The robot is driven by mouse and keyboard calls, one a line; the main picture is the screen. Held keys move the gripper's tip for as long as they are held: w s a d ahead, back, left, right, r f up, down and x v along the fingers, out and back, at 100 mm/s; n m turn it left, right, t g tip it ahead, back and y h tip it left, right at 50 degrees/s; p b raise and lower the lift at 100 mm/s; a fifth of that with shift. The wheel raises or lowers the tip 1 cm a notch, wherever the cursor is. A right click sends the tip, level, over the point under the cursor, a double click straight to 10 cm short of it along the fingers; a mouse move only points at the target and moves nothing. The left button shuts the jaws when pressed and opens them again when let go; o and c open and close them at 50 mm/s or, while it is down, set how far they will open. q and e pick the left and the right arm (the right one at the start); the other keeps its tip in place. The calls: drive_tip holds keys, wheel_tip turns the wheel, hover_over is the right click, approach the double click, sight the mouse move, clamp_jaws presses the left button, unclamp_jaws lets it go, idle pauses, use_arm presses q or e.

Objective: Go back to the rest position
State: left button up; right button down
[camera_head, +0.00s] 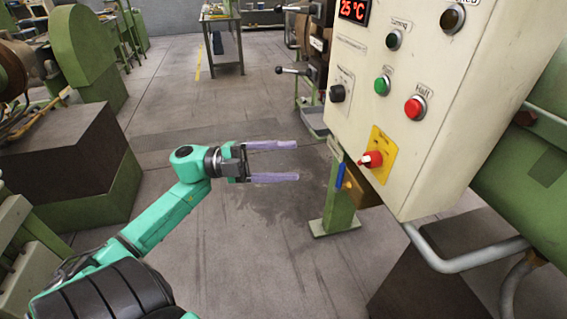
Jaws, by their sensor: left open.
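My left gripper (285,161) is at the middle of the view, on the teal arm that comes in from the lower left. Its two pale purple fingers are spread apart and point right, with only floor seen between them. It holds nothing and appears to the left of the control panel (455,110), with a gap in the picture between the fingertips and the panel. My right gripper is not in view.
The panel carries a red rotary switch (371,159) on a yellow plate, a green button (382,85) and a red button (415,107). A grey pipe handle (460,262) bends below it. Green machines stand left and right. A table (222,40) stands behind. Open floor lies between.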

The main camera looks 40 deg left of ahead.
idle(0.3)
